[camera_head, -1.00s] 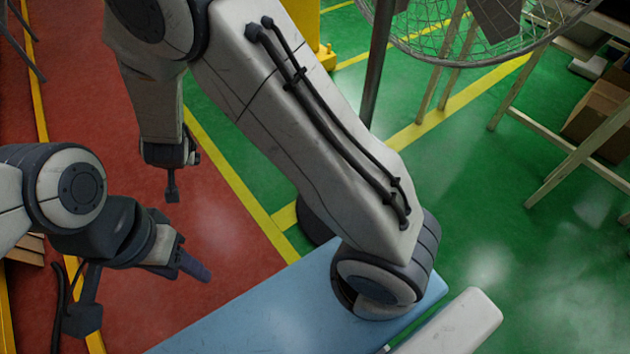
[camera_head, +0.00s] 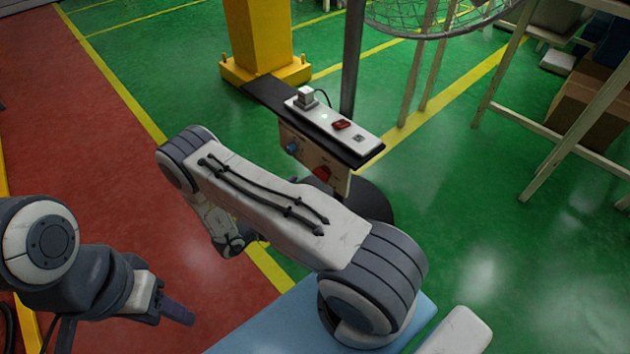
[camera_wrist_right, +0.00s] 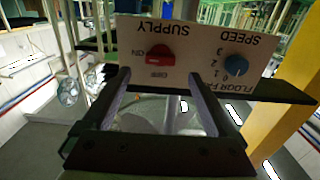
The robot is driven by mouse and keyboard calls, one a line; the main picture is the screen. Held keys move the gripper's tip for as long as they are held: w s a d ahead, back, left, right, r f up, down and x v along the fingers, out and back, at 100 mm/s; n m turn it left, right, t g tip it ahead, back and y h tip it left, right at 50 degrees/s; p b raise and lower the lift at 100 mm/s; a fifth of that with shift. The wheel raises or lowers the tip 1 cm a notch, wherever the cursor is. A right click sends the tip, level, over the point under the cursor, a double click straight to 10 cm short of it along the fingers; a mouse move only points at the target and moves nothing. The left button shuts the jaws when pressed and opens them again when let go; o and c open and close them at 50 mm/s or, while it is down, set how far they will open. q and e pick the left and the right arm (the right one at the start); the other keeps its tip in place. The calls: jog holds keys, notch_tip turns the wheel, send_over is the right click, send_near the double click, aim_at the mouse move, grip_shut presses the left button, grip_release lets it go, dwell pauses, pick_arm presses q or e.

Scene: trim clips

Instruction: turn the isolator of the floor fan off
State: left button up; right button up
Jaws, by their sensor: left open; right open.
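The fan's control panel (camera_head: 308,160) hangs below a dark shelf in the head view, with a red isolator knob (camera_head: 322,174) and a blue knob (camera_head: 292,148). In the right wrist view the panel shows upside down: the red isolator (camera_wrist_right: 160,55) is under SUPPLY, its handle lying roughly across toward the ON mark, and the blue speed knob (camera_wrist_right: 236,66) is to its right. My right gripper (camera_wrist_right: 160,76) is open and empty, its fingertips close to the panel on either side of the isolator's lower edge; contact is unclear. My left gripper (camera_head: 180,312) is open, far from the panel.
A white socket strip (camera_head: 330,120) with a plug and red switch lies on the shelf. The wire fan cage (camera_head: 440,18) stands behind on a dark pole (camera_head: 352,60). A yellow post (camera_head: 258,40) is behind left. Table legs (camera_head: 560,150) stand at right; red floor is clear.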

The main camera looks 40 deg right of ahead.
aim_at(318, 177)
jog(key=d, duration=0.6)
jog(key=shift+w+d+b, duration=0.25)
jog(key=shift+b, duration=0.15)
jog(key=shift+c, duration=0.3)
jog(key=c, duration=1.3)
